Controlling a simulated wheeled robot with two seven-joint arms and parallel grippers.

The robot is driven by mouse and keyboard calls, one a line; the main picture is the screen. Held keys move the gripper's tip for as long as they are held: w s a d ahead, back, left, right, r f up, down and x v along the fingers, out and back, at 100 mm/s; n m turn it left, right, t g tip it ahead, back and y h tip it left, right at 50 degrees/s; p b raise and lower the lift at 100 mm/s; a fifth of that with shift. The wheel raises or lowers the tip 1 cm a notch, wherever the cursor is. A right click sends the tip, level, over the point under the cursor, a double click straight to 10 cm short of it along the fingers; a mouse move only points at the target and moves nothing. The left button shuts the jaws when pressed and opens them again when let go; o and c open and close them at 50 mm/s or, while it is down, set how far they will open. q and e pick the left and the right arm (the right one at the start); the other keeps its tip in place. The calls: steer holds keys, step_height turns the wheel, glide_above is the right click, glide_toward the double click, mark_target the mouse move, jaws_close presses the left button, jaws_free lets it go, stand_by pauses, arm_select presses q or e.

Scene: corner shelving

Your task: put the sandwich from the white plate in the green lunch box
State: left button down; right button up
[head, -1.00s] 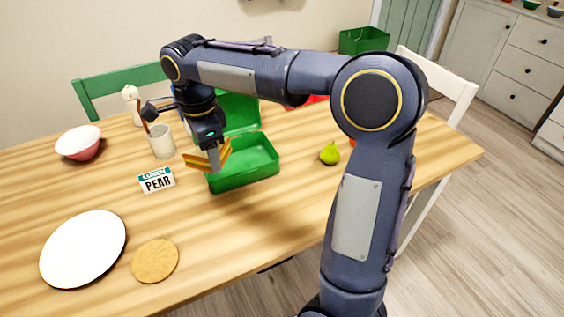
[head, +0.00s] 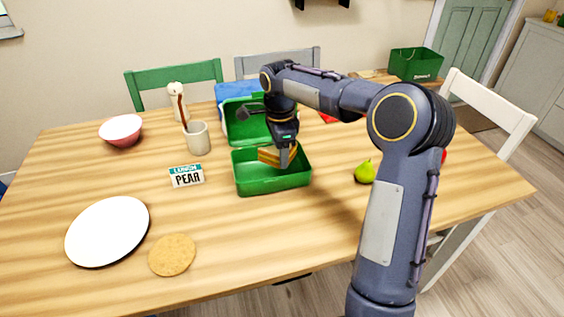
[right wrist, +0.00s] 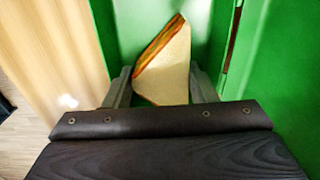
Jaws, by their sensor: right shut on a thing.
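The sandwich (head: 268,156) is a triangular half with a coloured filling. My right gripper (head: 284,162) is shut on it and holds it over the open green lunch box (head: 272,187), at about rim height. In the right wrist view the sandwich (right wrist: 165,68) sits between the two fingers (right wrist: 160,92), with green box walls around it. Whether it touches the box floor cannot be told. The lunch box lid (head: 240,125) stands open at the back. The white plate (head: 107,231) is empty at the front left. My left gripper is not in view.
A "LUNCH PEAR" sign (head: 187,176) stands left of the box. A beige cup (head: 198,139), a pink bowl (head: 121,130) and a round tan mat (head: 172,255) are also on the left. A green pear (head: 365,172) lies right of the box.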

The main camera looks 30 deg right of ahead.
steer(key=shift+w+d+f, duration=0.1)
steer(key=shift+d+f, duration=0.1)
steer(key=shift+f, duration=0.1)
steer(key=shift+w+d+f+b, duration=0.15)
steer(key=shift+f+b, duration=0.25)
steer(key=shift+f, duration=1.35)
steer(key=shift+o, duration=0.7)
steer(key=shift+f, duration=0.2)
steer(key=o, duration=0.4)
steer(key=shift+o, duration=0.2)
